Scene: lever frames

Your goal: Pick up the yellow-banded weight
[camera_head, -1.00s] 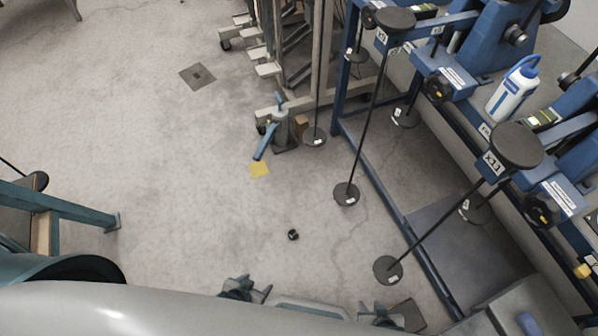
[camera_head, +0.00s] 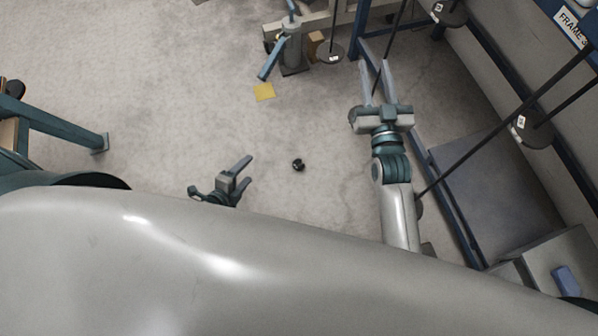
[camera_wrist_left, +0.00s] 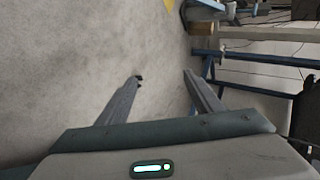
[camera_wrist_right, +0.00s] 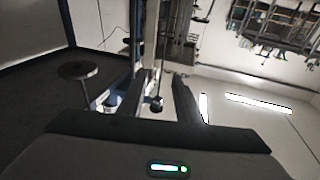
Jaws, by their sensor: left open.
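A small dark round object (camera_head: 298,165) lies on the floor in the head view. I cannot make out a yellow band on it, so I cannot tell if it is the yellow-banded weight. My left gripper (camera_head: 250,170) is open and empty, just left of that object and apart from it. In the left wrist view, my left gripper (camera_wrist_left: 163,76) shows spread fingers, with a small dark bit (camera_wrist_left: 138,77) at the left fingertip. My right gripper (camera_head: 375,64) has its fingers apart and empty, near the blue rack; it also shows in the right wrist view (camera_wrist_right: 160,78).
Hanging rods with dark discs (camera_head: 534,129) and a blue frame (camera_head: 450,215) are at right. A teal stand (camera_head: 60,125) is at left.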

